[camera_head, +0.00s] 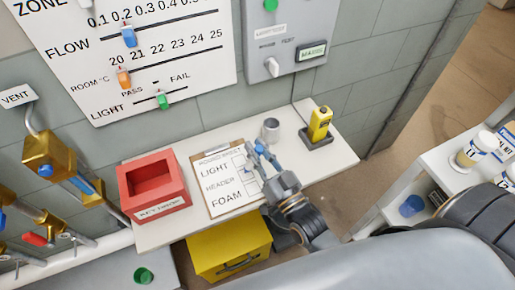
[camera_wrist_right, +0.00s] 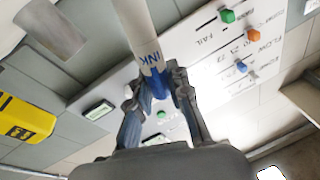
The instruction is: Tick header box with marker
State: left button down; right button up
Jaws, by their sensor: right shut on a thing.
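A clipboard sheet (camera_head: 225,196) lies on the white shelf, with rows reading LIGHT, HEADER and FOAM and boxes along its right side. My right gripper (camera_head: 258,152) is over the sheet's upper right edge. It is shut on a marker, which shows in the right wrist view as a white and blue marker (camera_wrist_right: 143,45) lettered INK, between the two fingers (camera_wrist_right: 160,95). In the head view the gripper mostly hides the marker, and I cannot tell whether its tip touches the paper. The header box is partly hidden by the gripper. My left gripper is not in view.
A red box (camera_head: 152,187) stands left of the sheet. A grey metal cup (camera_head: 271,129) and a yellow device (camera_head: 319,125) on a dark base stand behind and right of it. A yellow case (camera_head: 228,250) is below the shelf. Valves and pipes (camera_head: 50,160) are at the left.

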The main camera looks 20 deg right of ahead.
jog(key=shift+f+b, duration=0.35)
jog(key=shift+f, duration=0.2)
jog(key=shift+s+d, duration=0.15)
dwell(0.5)
jog(key=shift+s+d, duration=0.25)
jog(key=shift+d, duration=0.05)
jog(key=shift+w+a+f, duration=0.1)
jog(key=shift+w+a, duration=0.2)
jog(key=shift+a, duration=0.05)
jog(key=shift+w+a+p, duration=0.3)
jog(key=shift+w+a, duration=0.2)
jog(key=shift+s+d, duration=0.1)
jog(key=shift+d, duration=0.05)
jog(key=shift+s+d+p, duration=0.3)
jog(key=shift+s+d, duration=0.05)
jog(key=shift+d, duration=0.1)
jog(key=shift+a, duration=0.15)
dwell(0.3)
